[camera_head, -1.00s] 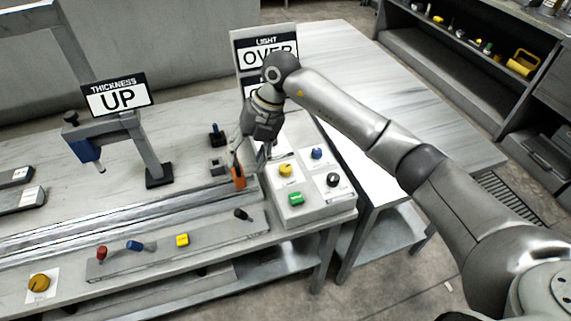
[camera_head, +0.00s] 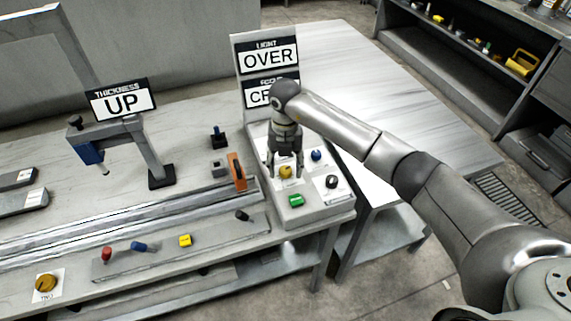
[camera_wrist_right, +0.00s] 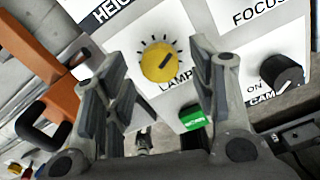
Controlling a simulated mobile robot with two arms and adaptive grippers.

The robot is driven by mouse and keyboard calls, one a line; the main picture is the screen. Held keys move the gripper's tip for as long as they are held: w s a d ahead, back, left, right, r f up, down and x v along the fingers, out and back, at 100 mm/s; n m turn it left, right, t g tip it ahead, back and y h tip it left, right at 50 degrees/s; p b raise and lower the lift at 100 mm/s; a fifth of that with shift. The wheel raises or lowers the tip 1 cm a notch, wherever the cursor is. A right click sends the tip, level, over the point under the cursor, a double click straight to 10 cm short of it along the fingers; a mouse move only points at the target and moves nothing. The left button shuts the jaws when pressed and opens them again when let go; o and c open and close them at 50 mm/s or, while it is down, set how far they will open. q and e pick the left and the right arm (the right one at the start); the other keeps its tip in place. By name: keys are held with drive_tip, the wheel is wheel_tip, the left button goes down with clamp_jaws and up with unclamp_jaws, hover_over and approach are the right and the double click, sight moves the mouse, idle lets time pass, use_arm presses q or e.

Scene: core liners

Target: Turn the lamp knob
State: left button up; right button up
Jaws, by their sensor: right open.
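The lamp knob (camera_wrist_right: 160,61) is yellow with a dark pointer line and tick marks around it, above the partly hidden word LAMP in the right wrist view. It also shows on the sloped control box in the head view (camera_head: 285,172). My right gripper (camera_head: 285,174) is above the box at this knob. In the right wrist view its two fingers (camera_wrist_right: 158,75) are apart, with the knob between and beyond them. I cannot tell whether they touch it. My left gripper is not in view.
On the control box (camera_head: 317,207) are a blue knob (camera_head: 316,155), a black camera knob (camera_head: 332,181) and a green button (camera_head: 296,200). An orange handle (camera_head: 237,171) stands just left of the box. Signs (camera_head: 268,57) stand behind it.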

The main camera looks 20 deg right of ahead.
drive_tip(key=shift+f, duration=0.45)
drive_tip(key=shift+c, duration=0.3)
drive_tip(key=c, duration=1)
drive_tip(key=shift+o, duration=0.2)
drive_tip(key=n+b, duration=0.3)
drive_tip(key=n, duration=0.1)
drive_tip(key=shift+f, duration=0.15)
drive_tip(key=shift+n+b, duration=1.45)
drive_tip(key=shift+n, duration=0.45)
drive_tip(key=shift+r, duration=0.2)
